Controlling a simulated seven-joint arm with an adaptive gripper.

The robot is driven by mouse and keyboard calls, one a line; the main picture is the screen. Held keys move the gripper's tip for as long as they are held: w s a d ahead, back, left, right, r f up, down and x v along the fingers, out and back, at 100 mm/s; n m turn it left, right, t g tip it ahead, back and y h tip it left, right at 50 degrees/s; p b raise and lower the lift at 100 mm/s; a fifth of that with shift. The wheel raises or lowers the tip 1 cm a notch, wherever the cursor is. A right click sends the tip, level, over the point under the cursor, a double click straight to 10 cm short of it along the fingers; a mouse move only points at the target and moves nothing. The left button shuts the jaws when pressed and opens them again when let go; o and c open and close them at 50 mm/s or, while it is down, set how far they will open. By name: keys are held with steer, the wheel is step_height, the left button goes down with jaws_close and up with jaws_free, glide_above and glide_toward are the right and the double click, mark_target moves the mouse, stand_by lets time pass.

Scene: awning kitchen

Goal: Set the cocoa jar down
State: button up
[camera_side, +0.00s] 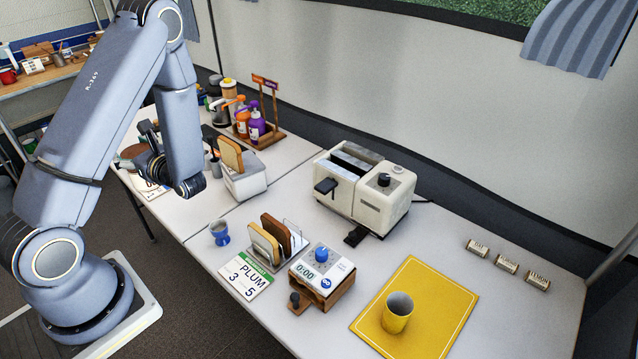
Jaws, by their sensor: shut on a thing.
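My gripper (148,140) is at the left end of the table, partly hidden behind my own arm. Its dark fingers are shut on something. A brown round thing (133,152) shows right at the fingers, over or beside a white card. It may be the cocoa jar, but it is small and partly covered, so I cannot tell for sure. I cannot tell whether it touches the table.
A wooden bottle rack (262,137) and jars stand behind.

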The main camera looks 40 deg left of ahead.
step_height(320, 180, down, 5)
steer(key=shift+a+r, duration=0.1)
steer(key=shift+r, duration=0.1)
steer(key=shift+w+a+f, duration=1.55)
steer(key=shift+w+f, duration=0.2)
steer(key=shift+f, duration=0.45)
steer(key=shift+w+a+f, duration=1.6)
steer(key=shift+w+f, duration=0.1)
steer(key=shift+f, duration=0.5)
steer(key=shift+w+a+f, duration=1.55)
steer(key=shift+w+f, duration=0.2)
steer(key=shift+f, duration=0.45)
steer(key=o, duration=1.8)
steer(key=shift+f, duration=0.15)
steer(key=shift+o, duration=0.2)
